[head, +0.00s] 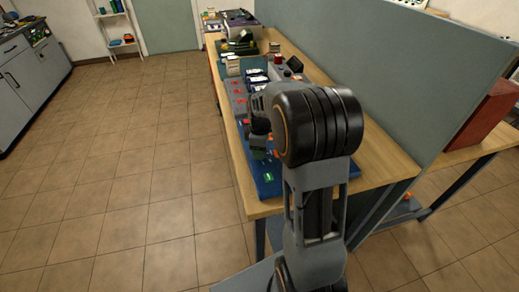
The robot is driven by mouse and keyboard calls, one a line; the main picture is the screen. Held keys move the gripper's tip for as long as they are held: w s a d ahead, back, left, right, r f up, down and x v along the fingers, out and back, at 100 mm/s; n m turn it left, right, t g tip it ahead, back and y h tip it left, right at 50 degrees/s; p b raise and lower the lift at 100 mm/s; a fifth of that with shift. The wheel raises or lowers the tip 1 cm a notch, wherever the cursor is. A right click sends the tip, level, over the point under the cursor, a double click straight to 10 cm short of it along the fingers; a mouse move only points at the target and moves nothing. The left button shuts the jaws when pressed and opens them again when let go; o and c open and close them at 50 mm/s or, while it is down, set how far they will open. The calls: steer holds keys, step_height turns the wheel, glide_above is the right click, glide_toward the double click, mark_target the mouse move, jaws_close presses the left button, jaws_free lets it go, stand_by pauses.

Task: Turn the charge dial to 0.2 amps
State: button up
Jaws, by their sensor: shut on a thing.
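My gripper (258,150) is low over the near end of the workbench, at a blue panel (268,183). It is small and partly covered by my arm. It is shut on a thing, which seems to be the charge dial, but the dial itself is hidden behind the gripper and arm. The dial's pointer and scale cannot be read from here. A small green label shows on the blue panel near its front edge.
The wooden bench (384,171) runs away along a grey-green partition (400,85). Devices with red markings (238,97) and other equipment stand beyond the gripper. A grey cabinet (30,75) is at far left. The tiled floor left of the bench is clear.

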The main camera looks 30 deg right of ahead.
steer(key=shift+m, duration=0.3)
steer(key=m, duration=0.3)
steer(key=shift+m, duration=0.4)
steer(key=shift+m+p, duration=0.35)
steer(key=shift+m, duration=1.65)
steer(key=o, duration=0.9)
steer(key=shift+r, duration=0.1)
step_height(320, 180, up, 14)
steer(key=shift+f+p, duration=0.15)
steer(key=shift+p, duration=0.15)
